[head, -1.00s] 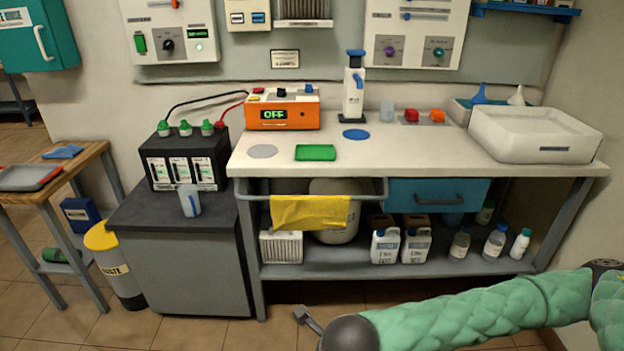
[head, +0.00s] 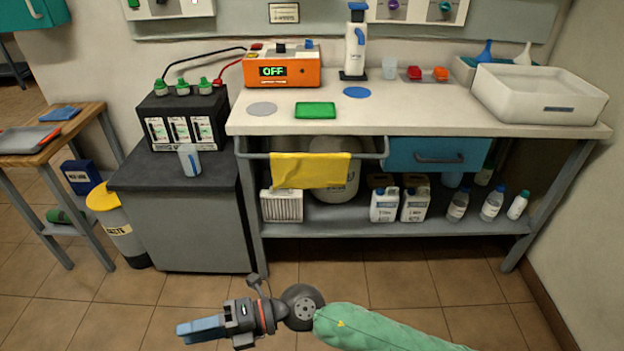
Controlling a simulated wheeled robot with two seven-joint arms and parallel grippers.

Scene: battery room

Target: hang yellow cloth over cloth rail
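The yellow cloth (head: 310,171) hangs over the cloth rail (head: 255,156), a grey bar along the front of the white bench. Its front flap drops below the bar; its back side is hidden. My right gripper (head: 198,329) is low in the head view, in front of the grey cabinet and well apart from the cloth. It points left, with blue finger pads. No cloth shows at it, and the gap between its fingers cannot be made out. My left gripper is not in view.
The white bench (head: 420,115) carries an orange device (head: 282,68) and a white tray (head: 540,95). Jugs and bottles stand on its lower shelf (head: 340,228). A grey cabinet (head: 205,225) and yellow-lidded bin (head: 120,235) stand left. The floor in front is clear.

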